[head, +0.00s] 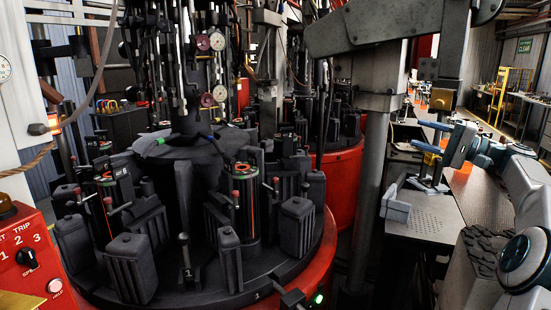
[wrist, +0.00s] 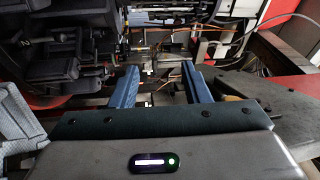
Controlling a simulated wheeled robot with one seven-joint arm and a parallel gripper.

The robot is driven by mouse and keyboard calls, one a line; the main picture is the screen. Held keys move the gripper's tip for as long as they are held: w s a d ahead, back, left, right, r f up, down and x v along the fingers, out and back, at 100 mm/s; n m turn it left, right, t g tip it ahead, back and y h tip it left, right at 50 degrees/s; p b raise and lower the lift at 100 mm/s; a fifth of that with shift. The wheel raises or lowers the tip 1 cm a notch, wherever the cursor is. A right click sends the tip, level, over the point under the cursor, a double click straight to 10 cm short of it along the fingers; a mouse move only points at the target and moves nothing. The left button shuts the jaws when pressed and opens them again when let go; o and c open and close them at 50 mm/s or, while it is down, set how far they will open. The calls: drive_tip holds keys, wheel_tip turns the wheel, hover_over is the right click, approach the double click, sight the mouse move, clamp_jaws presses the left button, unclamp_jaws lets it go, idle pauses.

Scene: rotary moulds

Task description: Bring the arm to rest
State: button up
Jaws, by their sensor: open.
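My gripper (head: 420,134) is at the right in the head view, with its blue fingers pointing left, next to a grey post. In the wrist view my gripper (wrist: 159,74) shows two blue fingers spread well apart, with nothing held between them. My arm links show at the right edge of the head view. Whether the fingers touch anything near them cannot be told.
The rotary mould machine (head: 325,240), with black moulds on a red round base, fills the left and middle. A grey upright post (head: 374,170) stands left of my gripper. A red control box (head: 35,262) is at the lower left. A grey worktop (head: 432,215) lies below my gripper.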

drive_tip(key=a+f+g+h+p, duration=0.1)
drive_tip(key=a+f+g+h, duration=0.1)
drive_tip(key=a, duration=0.7)
drive_tip(key=a+f+g+h+p, duration=0.1)
drive_tip(key=a+f+g+h, duration=0.15)
drive_tip(key=a, duration=0.65)
drive_tip(key=s+a+f+n+g+h+p, duration=0.1)
drive_tip(key=s+a+f, duration=0.1)
drive_tip(key=s+a, duration=0.15)
drive_tip(key=s+a+f+g+h+p, duration=0.1)
drive_tip(key=s+a+f+g+h, duration=0.15)
drive_tip(key=a, duration=0.25)
drive_tip(key=s+f+n+h+p, duration=0.2)
drive_tip(key=s+f, duration=0.3)
drive_tip(key=s, duration=0.8)
drive_tip(key=s+a+f+n+g+h+p, duration=0.1)
drive_tip(key=s+f+h, duration=0.4)
drive_tip(key=s, duration=0.9)
drive_tip(key=shift+s+a+f+n+h+p, duration=0.25)
drive_tip(key=shift+f+n+p, duration=0.3)
drive_tip(key=shift+n, duration=0.55)
drive_tip(key=shift+a+r, duration=0.1)
